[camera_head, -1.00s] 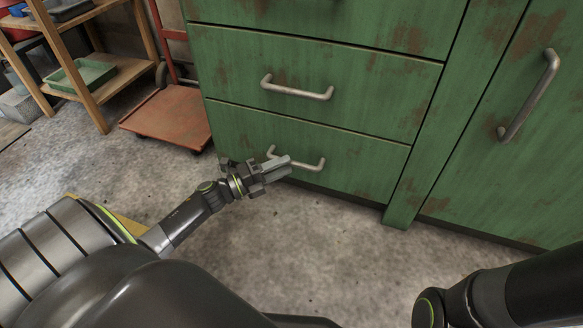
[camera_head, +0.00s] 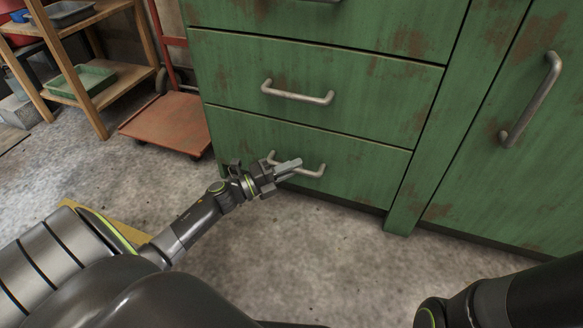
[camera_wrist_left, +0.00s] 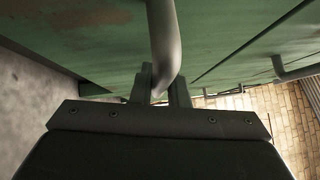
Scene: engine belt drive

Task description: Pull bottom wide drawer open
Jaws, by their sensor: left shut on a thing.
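The bottom wide drawer (camera_head: 240,135) is a green, rust-marked front low in the cabinet and looks flush with it. Its grey bar handle (camera_head: 310,174) runs across the front. My left gripper (camera_head: 290,167) is at the left part of this handle, its fingers shut on the bar. In the left wrist view, the handle (camera_wrist_left: 164,40) comes down between the two fingers of my left gripper (camera_wrist_left: 160,85). The fingers hide part of the handle in the head view. My right gripper is out of view.
Another drawer with its own handle (camera_head: 298,97) is above. A cabinet door with a long handle (camera_head: 532,98) is to the right. A red cart (camera_head: 168,122) and a wooden shelf (camera_head: 75,75) stand at left. The floor before the drawer (camera_head: 300,250) is bare.

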